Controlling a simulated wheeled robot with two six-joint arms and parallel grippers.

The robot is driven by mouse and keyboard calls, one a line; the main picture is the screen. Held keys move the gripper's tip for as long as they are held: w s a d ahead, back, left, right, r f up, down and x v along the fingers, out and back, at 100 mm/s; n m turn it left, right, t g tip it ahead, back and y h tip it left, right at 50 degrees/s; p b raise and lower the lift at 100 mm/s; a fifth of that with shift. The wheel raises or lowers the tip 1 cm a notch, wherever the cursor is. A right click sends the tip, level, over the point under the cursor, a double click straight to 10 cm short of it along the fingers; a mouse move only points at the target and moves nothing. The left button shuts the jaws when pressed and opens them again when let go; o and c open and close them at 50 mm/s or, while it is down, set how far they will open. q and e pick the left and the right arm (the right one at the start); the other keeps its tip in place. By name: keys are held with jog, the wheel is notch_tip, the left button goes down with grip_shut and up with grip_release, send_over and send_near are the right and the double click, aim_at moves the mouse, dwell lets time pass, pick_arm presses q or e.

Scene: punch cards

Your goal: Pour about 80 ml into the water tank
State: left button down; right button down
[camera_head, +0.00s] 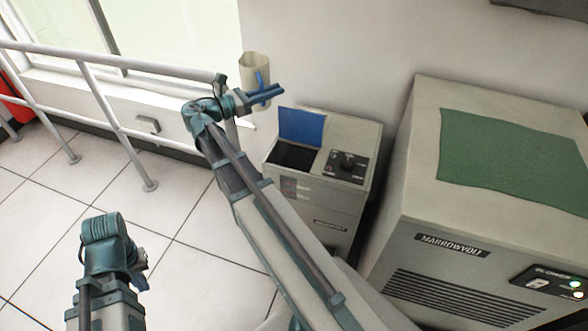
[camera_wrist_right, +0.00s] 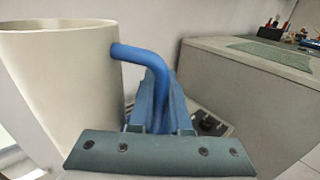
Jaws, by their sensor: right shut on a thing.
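A cream jug (camera_head: 254,72) with a blue handle is held upright in the air, left of and above the small grey cabinet. My right gripper (camera_head: 264,95) is shut on its handle; the wrist view shows the jug (camera_wrist_right: 60,85) at left and the blue handle (camera_wrist_right: 135,56) between the fingers. The liquid inside is not visible. The grey cabinet (camera_head: 325,215) has a raised blue lid (camera_head: 302,127) over a dark opening (camera_head: 294,156), which seems to be the water tank. My left gripper (camera_head: 138,272) is low at the left, away from the jug; its fingers are mostly hidden.
A knob panel (camera_head: 347,166) lies right of the opening. A large grey machine (camera_head: 440,200) with a green mat (camera_head: 510,158) stands at the right. A white railing (camera_head: 110,65) runs along the window at left.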

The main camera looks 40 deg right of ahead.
jog(key=a+f+m+g+y+b, duration=0.1)
jog(key=a+f+m+g+b, duration=0.1)
jog(key=f+b, duration=1)
notch_tip(320, 180, down, 2)
jog(key=shift+s+a+f+m+g+b, duration=0.1)
jog(key=shift+s+a+m+g+b, duration=0.25)
jog(key=shift+a+g, duration=0.6)
